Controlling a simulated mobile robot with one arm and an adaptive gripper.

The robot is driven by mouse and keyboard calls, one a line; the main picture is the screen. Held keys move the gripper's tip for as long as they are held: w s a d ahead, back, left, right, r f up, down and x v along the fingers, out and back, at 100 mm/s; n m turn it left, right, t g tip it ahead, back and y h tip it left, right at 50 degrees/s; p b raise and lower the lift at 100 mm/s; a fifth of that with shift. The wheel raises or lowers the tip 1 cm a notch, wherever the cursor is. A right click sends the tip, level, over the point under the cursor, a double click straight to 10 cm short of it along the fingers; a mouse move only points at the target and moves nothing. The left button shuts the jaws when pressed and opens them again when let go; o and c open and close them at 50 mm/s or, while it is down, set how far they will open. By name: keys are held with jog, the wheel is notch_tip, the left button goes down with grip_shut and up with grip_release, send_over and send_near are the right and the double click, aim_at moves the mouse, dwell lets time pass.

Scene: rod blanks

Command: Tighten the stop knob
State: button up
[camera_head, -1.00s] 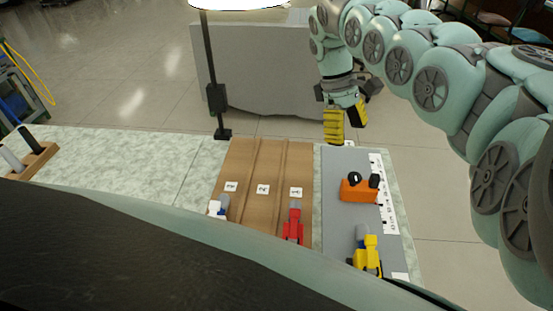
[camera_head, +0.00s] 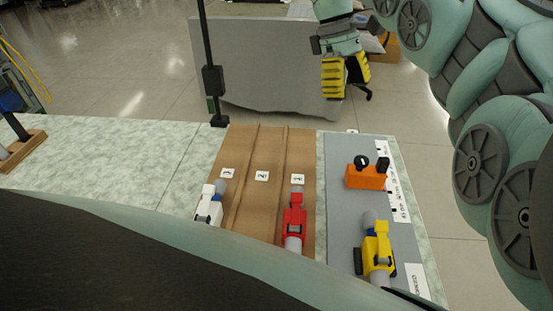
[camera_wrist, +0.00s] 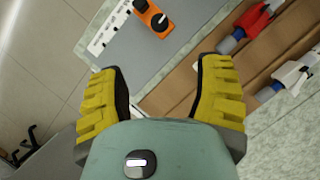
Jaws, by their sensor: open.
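An orange block (camera_head: 366,180) with two black knobs sits on the grey mat (camera_head: 340,212) at the right of the bench. One knob (camera_head: 361,162) carries a white mark; the other knob (camera_head: 382,165) stands to its right. I cannot tell which is the stop knob. In the wrist view the orange block (camera_wrist: 149,12) is at the top, with a white-marked knob (camera_wrist: 160,21) on it. My gripper (camera_head: 346,80), with yellow padded fingers, is open and empty, in the air beyond the bench's far edge. Its fingers also show spread apart in the wrist view (camera_wrist: 161,68).
A brown board (camera_head: 262,205) with numbered lanes lies left of the mat. A red clamp-like item (camera_head: 294,215) and a white one (camera_head: 208,208) are on it. A yellow one (camera_head: 378,250) is on the mat's near part. A black lamp post (camera_head: 208,75) rises behind the board.

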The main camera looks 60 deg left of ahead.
aim_at(360, 158)
jog(key=x, duration=1.5)
jog(key=shift+d+f, duration=0.2)
jog(key=shift+f, duration=0.1)
grip_shut()
